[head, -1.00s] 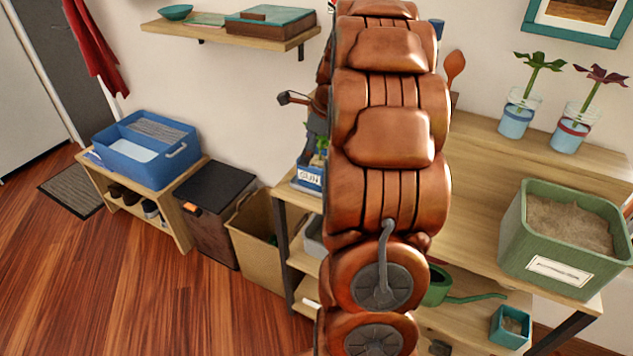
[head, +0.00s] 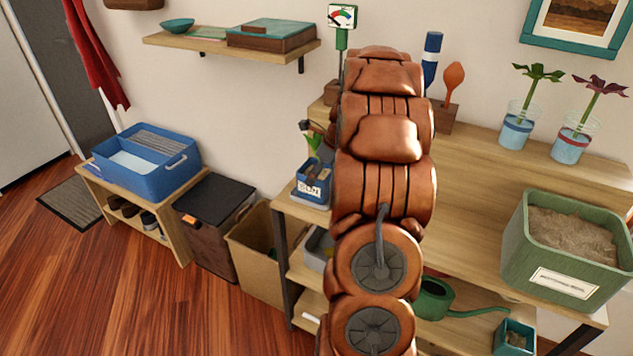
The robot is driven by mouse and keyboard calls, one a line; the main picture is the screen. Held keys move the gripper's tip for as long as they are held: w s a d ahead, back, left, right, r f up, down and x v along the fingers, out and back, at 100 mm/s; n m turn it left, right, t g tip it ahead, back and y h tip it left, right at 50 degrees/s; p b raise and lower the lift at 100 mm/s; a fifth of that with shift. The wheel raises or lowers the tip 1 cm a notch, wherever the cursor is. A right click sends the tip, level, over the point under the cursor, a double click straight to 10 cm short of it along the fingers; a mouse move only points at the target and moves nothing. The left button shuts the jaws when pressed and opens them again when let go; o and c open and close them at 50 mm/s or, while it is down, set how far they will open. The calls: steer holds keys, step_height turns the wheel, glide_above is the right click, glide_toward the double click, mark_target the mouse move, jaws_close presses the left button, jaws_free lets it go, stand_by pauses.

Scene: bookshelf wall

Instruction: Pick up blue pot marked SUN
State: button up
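The blue pot (head: 312,190) with a white label that appears to read SUN stands upright at the left end of the wooden bench. A green leafy plant (head: 313,143) shows above it. My arm covers the area just right of the pot. A small dark part of my gripper (head: 306,126) shows above the plant, left of the arm. The rest of the gripper is hidden behind the arm, so its opening and any contact with the pot cannot be seen.
The bench (head: 480,170) holds a green soil tub (head: 565,245), two glass vases with plants, and a block (head: 440,116) with tools. A meter (head: 342,17) stands at the back. A cardboard box (head: 262,250) and dark bin (head: 213,215) stand left of the bench.

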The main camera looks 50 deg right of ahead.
steer(key=shift+w+a+f, duration=0.1)
steer(key=shift+w+f, duration=0.15)
steer(key=shift+f, duration=0.4)
steer(key=c, duration=1.2)
steer(key=shift+r, duration=0.1)
